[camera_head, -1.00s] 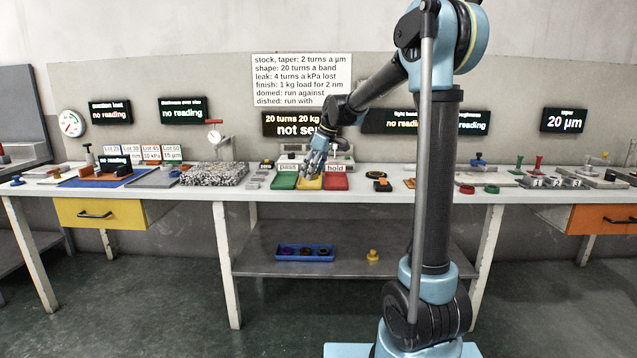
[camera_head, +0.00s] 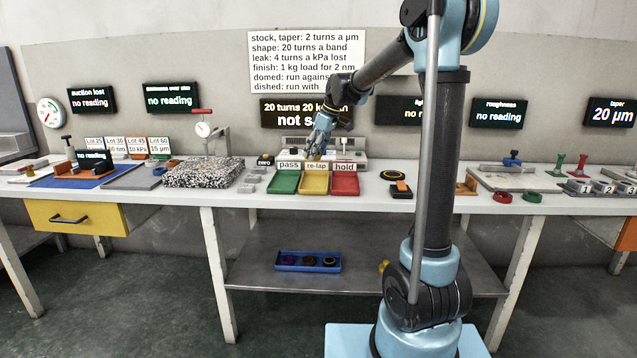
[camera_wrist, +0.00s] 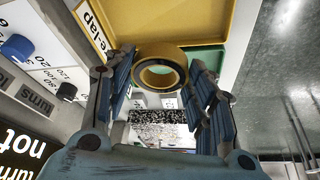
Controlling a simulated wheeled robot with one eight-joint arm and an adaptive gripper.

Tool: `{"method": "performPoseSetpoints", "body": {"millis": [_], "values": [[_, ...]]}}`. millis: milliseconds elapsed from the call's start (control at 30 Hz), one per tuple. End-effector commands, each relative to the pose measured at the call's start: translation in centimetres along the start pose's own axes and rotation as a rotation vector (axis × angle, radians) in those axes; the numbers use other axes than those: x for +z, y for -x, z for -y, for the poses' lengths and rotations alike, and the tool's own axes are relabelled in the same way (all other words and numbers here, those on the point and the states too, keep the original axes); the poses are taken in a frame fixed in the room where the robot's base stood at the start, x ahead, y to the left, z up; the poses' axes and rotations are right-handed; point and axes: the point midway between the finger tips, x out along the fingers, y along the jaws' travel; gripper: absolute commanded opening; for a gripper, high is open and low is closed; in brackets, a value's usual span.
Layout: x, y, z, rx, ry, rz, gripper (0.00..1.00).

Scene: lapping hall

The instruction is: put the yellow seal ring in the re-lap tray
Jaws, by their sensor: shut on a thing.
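The yellow seal ring (camera_wrist: 161,72) is between my fingertips in the wrist view, and my gripper (camera_wrist: 160,75) is shut on it. The yellow re-lap tray (camera_wrist: 200,22) lies beyond the ring in that view, with its label (camera_wrist: 93,25) at the left. In the head view my gripper (camera_head: 316,152) is above the back edge of the re-lap tray (camera_head: 314,184), near its label (camera_head: 316,167). The ring is too small to make out clearly there. The visible floor of the tray is bare.
The green pass tray (camera_head: 284,184) stands left of the re-lap tray and the red hold tray (camera_head: 345,184) right of it. Behind them is a grey instrument (camera_head: 295,150). A speckled granite block (camera_head: 203,172) stands further left.

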Motion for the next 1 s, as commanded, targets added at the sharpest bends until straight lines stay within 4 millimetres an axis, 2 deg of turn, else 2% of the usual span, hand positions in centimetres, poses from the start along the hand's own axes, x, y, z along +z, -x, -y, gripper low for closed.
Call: {"method": "performPoseSetpoints", "body": {"millis": [367,633,867,1000], "values": [[2.9,-4.2,-1.0,0.007,-0.016,0.0,0.22],[3.8,-5.8,-1.1,0.008,-0.018,0.0,0.22],[4.9,-8.5,-1.1,0.008,-0.018,0.0,0.21],[5.0,-8.7,-1.1,0.008,-0.018,0.0,0.21]]}}
